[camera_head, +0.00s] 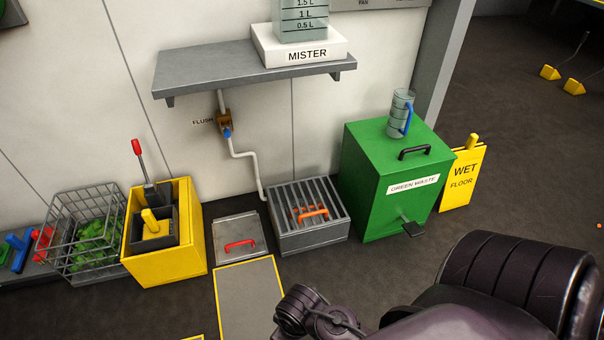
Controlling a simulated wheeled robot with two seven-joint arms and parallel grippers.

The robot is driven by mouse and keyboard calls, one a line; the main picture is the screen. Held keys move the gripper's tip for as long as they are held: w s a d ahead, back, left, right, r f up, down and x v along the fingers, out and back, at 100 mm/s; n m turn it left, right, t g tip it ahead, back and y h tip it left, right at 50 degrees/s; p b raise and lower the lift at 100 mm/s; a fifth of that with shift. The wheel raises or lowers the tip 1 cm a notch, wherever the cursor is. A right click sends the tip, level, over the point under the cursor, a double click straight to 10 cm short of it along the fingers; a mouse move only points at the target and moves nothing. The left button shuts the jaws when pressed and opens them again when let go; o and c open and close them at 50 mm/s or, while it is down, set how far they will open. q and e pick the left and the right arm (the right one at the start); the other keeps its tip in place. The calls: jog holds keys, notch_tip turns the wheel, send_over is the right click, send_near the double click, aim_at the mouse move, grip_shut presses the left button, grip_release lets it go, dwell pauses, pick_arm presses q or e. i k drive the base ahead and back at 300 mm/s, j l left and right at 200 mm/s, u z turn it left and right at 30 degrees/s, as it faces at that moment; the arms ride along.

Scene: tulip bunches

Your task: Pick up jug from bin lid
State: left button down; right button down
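A clear jug (397,113) with a blue handle stands upright on the lid of the green waste bin (372,146), toward the lid's back edge. Its handle is on its right side. The bin is closed, with a black handle on the lid in front of the jug and a black pedal low on its front. A dark arm of mine shows at the bottom right, well in front of the bin. Neither of my grippers can be seen in this view.
A yellow wet floor sign (463,178) stands right of the bin. A grated drain box (308,240) is at its left, then a yellow bin (186,258) and a wire basket (82,270). A grey shelf (200,72) holds the mister above. Dark floor lies clear before the bin.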

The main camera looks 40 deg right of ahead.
aim_at(401, 112)
jog(key=z, duration=1.9)
jog(key=i+l+u, duration=0.2)
jog(key=i+j, duration=0.05)
jog(key=j, duration=0.05)
